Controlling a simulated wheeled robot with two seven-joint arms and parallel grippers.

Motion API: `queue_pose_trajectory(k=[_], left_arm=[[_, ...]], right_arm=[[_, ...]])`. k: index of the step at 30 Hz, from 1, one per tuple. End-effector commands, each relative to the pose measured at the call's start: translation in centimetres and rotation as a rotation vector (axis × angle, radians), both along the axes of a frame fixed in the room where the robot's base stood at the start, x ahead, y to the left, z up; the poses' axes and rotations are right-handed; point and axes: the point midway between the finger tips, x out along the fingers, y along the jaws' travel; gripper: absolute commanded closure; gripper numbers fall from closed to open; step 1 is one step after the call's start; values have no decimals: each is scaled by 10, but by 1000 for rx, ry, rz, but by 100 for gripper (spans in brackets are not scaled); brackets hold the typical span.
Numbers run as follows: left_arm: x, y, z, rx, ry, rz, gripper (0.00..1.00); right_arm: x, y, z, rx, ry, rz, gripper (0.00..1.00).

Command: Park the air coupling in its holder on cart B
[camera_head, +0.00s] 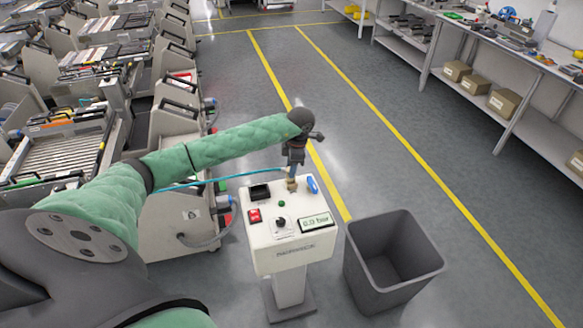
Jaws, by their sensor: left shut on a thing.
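My left gripper (292,176) points down over the back edge of the white pressure pedestal (288,256). It is shut on the air coupling (291,185), a small brass-coloured piece mostly hidden by the fingers. A teal air hose (222,179) runs from there left behind my arm towards the feeder carts. I cannot tell whether the coupling is still seated on the pedestal or just above it. Feeder carts (173,215) stand on the left; which one is cart B, and its holder, cannot be made out. My right gripper is not in view.
The pedestal carries a red switch (254,215), a knob, a blue part (312,185) and a display reading about 6.0 bar (315,222). A grey bin (392,262) stands close to its right. Benches with boxes (503,102) line the right. The yellow-marked aisle floor is clear.

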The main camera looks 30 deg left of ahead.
Motion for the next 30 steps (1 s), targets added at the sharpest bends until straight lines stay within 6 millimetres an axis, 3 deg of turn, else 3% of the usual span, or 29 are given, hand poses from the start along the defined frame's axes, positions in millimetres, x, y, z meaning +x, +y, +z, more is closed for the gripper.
queue_pose_trajectory(k=[6, 25, 26, 29, 30], left_arm=[[1, 0, -13, 1, -1, 1, 100], [1, 0, -18, -1, -1, 1, 100], [0, 0, -18, -1, -1, 1, 66], [0, 0, -18, -1, -1, 1, 47], [0, 0, -18, -1, -1, 1, 47]], right_arm=[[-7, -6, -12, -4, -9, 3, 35], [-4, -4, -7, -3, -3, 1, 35], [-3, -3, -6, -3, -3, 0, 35], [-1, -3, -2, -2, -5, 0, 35], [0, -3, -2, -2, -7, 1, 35]])
